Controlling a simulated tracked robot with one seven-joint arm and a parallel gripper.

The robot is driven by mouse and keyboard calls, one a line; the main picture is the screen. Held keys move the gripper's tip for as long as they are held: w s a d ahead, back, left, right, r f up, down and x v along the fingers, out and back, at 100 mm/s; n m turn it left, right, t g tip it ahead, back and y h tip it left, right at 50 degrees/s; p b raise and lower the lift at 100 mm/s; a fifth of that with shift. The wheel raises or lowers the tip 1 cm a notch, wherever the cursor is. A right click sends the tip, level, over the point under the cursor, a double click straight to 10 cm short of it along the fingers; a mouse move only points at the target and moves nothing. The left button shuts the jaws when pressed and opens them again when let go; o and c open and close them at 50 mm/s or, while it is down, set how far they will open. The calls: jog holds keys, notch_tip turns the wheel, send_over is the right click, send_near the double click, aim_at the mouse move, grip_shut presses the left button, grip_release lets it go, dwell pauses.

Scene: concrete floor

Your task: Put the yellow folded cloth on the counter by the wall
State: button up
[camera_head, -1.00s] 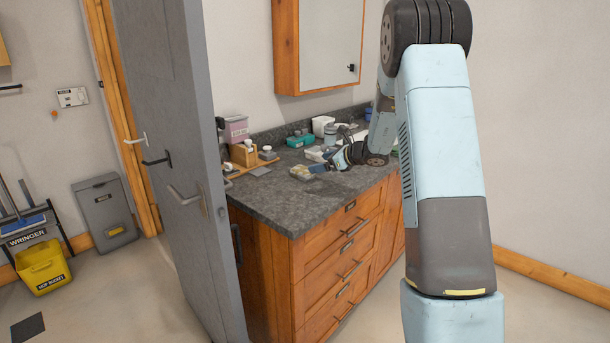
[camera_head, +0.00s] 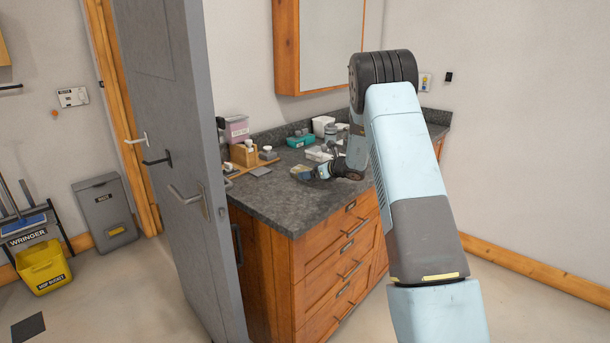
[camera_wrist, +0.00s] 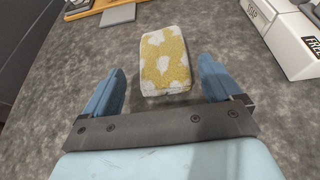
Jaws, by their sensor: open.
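The yellow folded cloth (camera_wrist: 165,60), yellow with pale patches, lies on the dark speckled counter (camera_wrist: 60,70) in the wrist view. In the head view it is a small pale shape (camera_head: 299,169) just beyond my gripper (camera_head: 309,174). My gripper (camera_wrist: 160,90) is open, with its blue fingers spread to the left and right of the cloth's near end. No finger visibly touches the cloth. The counter (camera_head: 283,200) runs along the wall in the head view, partly hidden by my arm.
A box labelled soap (camera_wrist: 260,12) and another white box (camera_wrist: 295,45) stand right of the cloth. A wooden tray (camera_head: 247,162) with small items sits at the counter's left. A grey door (camera_head: 180,150) stands open at the left. Bare counter surrounds the cloth.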

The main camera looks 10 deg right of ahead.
aim_at(304, 169)
jog(key=shift+d+x, duration=0.2)
jog(key=shift+x, duration=2.4)
jog(key=shift+w+r, duration=0.1)
jog(key=shift+w, duration=0.1)
jog(key=c, duration=1.2)
